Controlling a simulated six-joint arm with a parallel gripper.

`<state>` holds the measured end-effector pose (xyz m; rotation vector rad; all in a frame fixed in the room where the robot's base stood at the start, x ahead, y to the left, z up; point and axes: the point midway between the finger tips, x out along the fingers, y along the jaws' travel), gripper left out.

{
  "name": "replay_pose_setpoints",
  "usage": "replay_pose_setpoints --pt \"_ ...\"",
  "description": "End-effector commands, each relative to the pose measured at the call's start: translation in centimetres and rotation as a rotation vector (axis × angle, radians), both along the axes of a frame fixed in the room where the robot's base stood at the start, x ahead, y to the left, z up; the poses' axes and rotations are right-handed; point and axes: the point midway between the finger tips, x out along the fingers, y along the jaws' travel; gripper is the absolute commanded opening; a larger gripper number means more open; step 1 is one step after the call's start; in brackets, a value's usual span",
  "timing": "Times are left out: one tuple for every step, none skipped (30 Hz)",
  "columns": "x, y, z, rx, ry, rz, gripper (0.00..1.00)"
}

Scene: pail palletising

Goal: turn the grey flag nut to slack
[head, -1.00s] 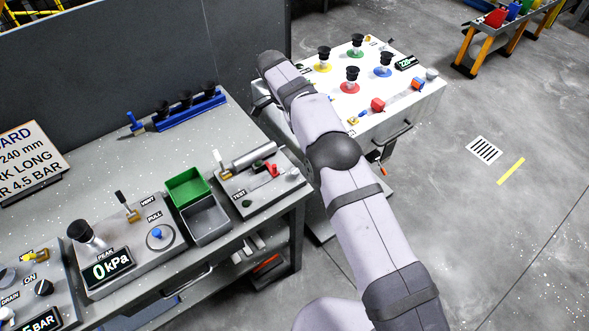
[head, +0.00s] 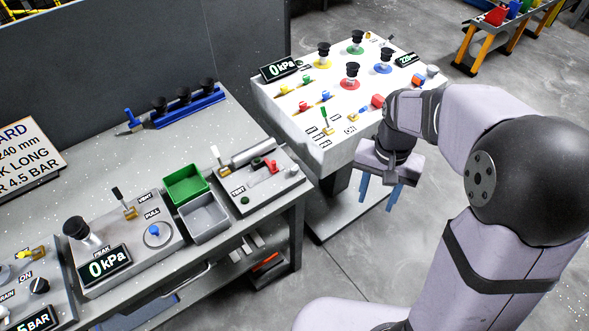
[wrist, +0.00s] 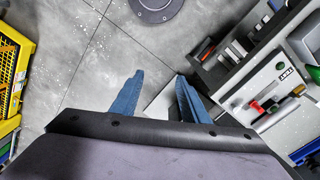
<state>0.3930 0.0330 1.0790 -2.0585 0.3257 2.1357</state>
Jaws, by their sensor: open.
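I cannot pick out the grey flag nut with certainty. A small light grey part (head: 432,70) sits at the right edge of the white cart top (head: 340,150) in the head view, but it is too small to identify. My gripper (head: 378,193) is open, with its two blue fingers hanging down beside the cart's front right side, below the top surface. In the wrist view the gripper (wrist: 158,82) has an empty gap between its fingers, over the floor and a pale plate. It touches nothing that I can see.
The grey workbench (head: 120,170) on the left holds a green bin (head: 186,184) and a test panel (head: 262,182). Open floor lies to the right.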

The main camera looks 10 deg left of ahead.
Motion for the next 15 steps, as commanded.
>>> replay_pose_setpoints --pt "-1.4 -0.4 -0.9 0.017 0.008 0.006 0.41" --pt "-2.1 -0.4 -1.3 0.031 0.014 0.010 0.41" --pt "-3.2 -0.5 -2.0 0.051 0.022 0.010 0.41" --pt "-4.0 -0.4 -2.7 0.069 0.031 0.006 0.41" --pt "-4.8 -0.3 -3.6 0.092 0.042 -0.005 0.41" --pt "-5.6 0.1 -4.6 0.125 0.058 -0.027 0.41" --pt "-6.1 0.4 -5.2 0.147 0.070 -0.046 0.41" --pt "-6.4 0.8 -5.8 0.170 0.080 -0.067 0.41" --pt "-6.7 1.3 -6.5 0.200 0.095 -0.099 0.41" --pt "-6.8 1.8 -7.0 0.223 0.108 -0.124 0.41" --pt "-6.9 2.2 -7.6 0.246 0.121 -0.150 0.41" --pt "-7.0 2.8 -8.3 0.277 0.139 -0.188 0.41" --pt "-6.9 3.3 -8.8 0.302 0.151 -0.219 0.41" --pt "-6.9 3.9 -9.3 0.327 0.167 -0.249 0.41" --pt "-6.7 4.7 -10.0 0.363 0.188 -0.294 0.41"
